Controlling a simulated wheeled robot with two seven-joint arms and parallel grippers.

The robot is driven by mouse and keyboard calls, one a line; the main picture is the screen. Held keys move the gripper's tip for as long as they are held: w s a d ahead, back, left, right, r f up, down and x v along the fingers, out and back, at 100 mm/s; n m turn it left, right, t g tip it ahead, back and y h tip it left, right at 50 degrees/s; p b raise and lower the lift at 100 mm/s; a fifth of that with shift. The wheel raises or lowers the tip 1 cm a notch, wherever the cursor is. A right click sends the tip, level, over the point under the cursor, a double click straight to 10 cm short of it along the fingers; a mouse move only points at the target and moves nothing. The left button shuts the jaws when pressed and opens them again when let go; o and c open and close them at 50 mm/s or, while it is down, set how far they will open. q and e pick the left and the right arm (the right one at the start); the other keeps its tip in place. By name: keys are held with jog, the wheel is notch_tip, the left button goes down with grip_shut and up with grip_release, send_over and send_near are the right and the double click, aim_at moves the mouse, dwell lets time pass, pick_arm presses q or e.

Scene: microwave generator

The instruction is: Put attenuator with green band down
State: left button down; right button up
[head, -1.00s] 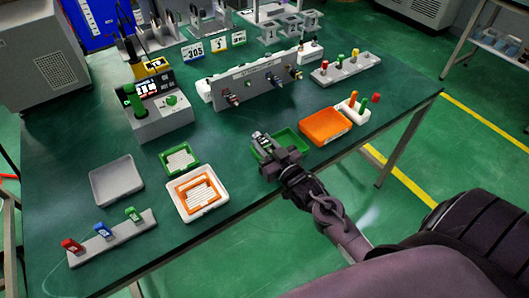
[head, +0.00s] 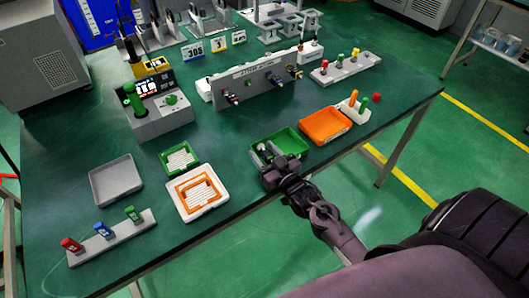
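My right gripper (head: 266,154) reaches in from the lower right, low over the near left part of a green tray (head: 296,140). Its two fingers look apart. A small dark and silvery piece (head: 264,148) shows in the tray at the fingertips. It may be the attenuator, but it is too small for me to make out a green band. The fingers hide part of it, and I cannot tell whether they touch it. My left gripper is not in view.
An orange tray (head: 325,126) stands right of the green tray. A white tray with an orange frame (head: 198,192), a smaller green tray (head: 179,158) and an empty grey tray (head: 116,180) stand left. A grey panel with connectors (head: 258,84) stands behind. The table between is clear.

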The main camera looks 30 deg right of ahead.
jog(key=shift+s+r, duration=0.1)
jog(key=shift+r, duration=0.05)
jog(key=s+d, duration=0.1)
jog(key=s, duration=1)
jog(key=shift+s+b, duration=0.4)
jog(key=shift+b, duration=0.05)
